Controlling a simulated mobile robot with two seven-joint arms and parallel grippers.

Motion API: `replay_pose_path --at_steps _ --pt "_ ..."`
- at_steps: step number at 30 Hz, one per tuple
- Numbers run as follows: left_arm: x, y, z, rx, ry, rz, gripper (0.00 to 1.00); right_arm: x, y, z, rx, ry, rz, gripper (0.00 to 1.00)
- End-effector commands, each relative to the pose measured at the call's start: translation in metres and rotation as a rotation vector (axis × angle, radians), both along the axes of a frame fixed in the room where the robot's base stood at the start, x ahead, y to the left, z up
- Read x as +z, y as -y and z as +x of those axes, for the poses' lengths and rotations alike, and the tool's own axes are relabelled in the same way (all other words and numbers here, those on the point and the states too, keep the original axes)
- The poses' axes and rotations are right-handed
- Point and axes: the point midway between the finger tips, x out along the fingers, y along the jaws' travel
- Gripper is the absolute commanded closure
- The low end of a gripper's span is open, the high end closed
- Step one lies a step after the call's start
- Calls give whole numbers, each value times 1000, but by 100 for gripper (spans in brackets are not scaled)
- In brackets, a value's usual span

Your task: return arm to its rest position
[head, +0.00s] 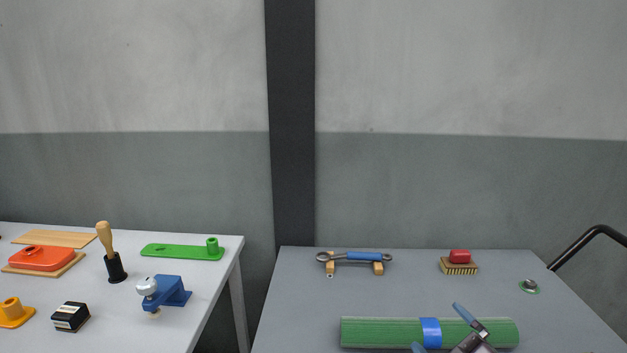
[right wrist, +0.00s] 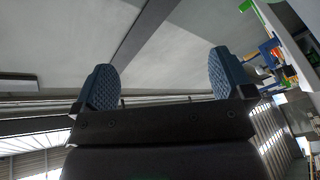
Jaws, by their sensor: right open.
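My right gripper (head: 440,330) shows at the bottom edge of the head view, in front of the grey table on the right. Its two blue fingertips are spread apart, and most of its arm is out of the picture. It also shows in the right wrist view (right wrist: 164,80), open, with only wall and background between its fingers. In the head view it overlaps a green bundle (head: 380,332) with a blue band (head: 431,332); I cannot tell whether they touch. My left gripper is not in view.
The right table (head: 300,300) holds a blue-handled wrench (head: 363,256) on wooden rests, a brush with a red block (head: 459,257) and a small ring (head: 529,286). The left table (head: 215,290) holds several tools. A gap separates the tables. A black handle (head: 585,243) rises at right.

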Motion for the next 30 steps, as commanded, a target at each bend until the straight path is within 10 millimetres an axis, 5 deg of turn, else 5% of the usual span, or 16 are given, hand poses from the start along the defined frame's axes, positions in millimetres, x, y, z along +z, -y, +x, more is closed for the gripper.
replay_pose_path --at_steps 1,6,15,22,30 --pt "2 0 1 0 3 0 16 -28 8 -14 -53 -109 88 1" --pt "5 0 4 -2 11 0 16 -107 26 -66 -199 -410 332 1" --pt "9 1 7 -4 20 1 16 -196 39 -180 -403 -681 570 1" --pt "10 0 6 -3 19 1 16 -226 43 -238 -492 -774 606 1" --pt "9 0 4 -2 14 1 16 -230 44 -247 -502 -788 603 1"
